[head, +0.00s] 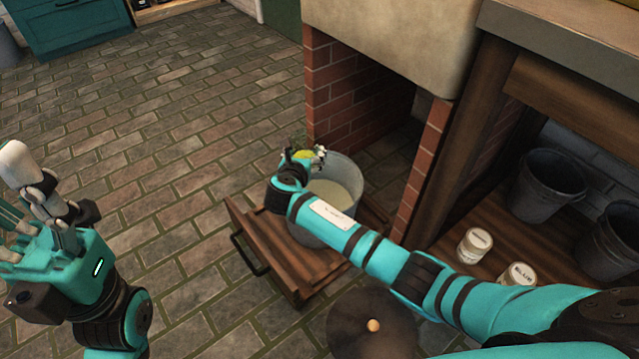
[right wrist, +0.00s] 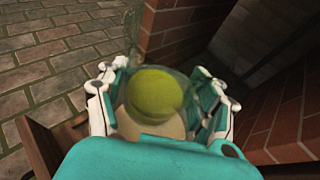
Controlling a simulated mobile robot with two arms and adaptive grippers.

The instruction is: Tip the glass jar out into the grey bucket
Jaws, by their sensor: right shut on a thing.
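The glass jar (head: 304,156), with yellow-green contents, is in my right gripper (head: 306,160), which is shut on it. In the right wrist view the clear jar shows its yellow-green contents (right wrist: 155,95) between the fingers (right wrist: 160,105). The jar is over the far left part of the grey bucket (head: 310,232). The bucket holds a pale cream substance, and my right arm hides part of its wall. Whether anything is leaving the jar, I cannot tell. My left gripper (head: 22,205) is at the left edge, away from the bucket, fingers apart and empty.
The bucket stands on a wooden drawer-like platform (head: 272,245) with a dark handle. A brick pillar (head: 425,165) is close to its right. Two pale lidded jars (head: 475,245) and two dark buckets (head: 548,185) stand on the right shelf. The brick floor at left is clear.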

